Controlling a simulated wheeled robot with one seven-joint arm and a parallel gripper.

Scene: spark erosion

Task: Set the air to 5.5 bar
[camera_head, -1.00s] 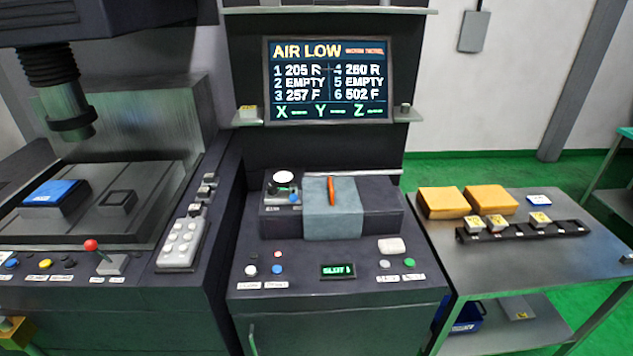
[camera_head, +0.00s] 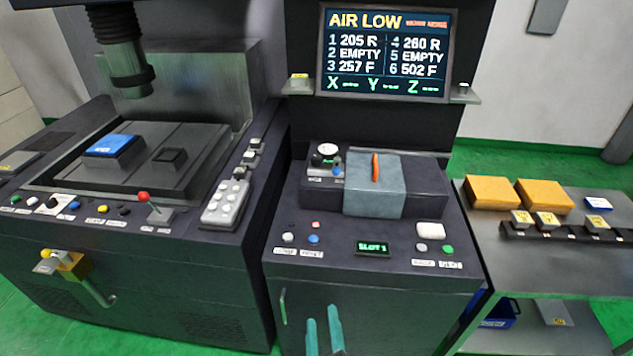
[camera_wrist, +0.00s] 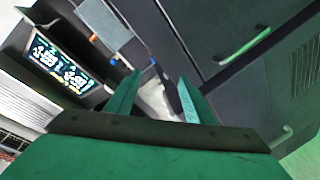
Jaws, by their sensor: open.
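A small air unit with a white round gauge (camera_head: 327,149) and a dark knob (camera_head: 321,161) sits at the left end of the raised block on the middle console. The gauge's needle is too small to read. The screen (camera_head: 386,50) above reads "AIR LOW"; it also shows, tilted, in the wrist view (camera_wrist: 58,62). My gripper (camera_head: 324,330) is low in front of the console's door, well below the gauge. Its two teal fingers are apart with nothing between them, as the wrist view (camera_wrist: 155,97) also shows.
A grey-blue cloth (camera_head: 360,199) with an orange tool (camera_head: 375,167) lies right beside the air unit. The console front has several buttons and a "SLOT 1" display (camera_head: 372,249). A red-knobbed lever (camera_head: 144,197) stands at left. A steel side table (camera_head: 510,262) stands at right.

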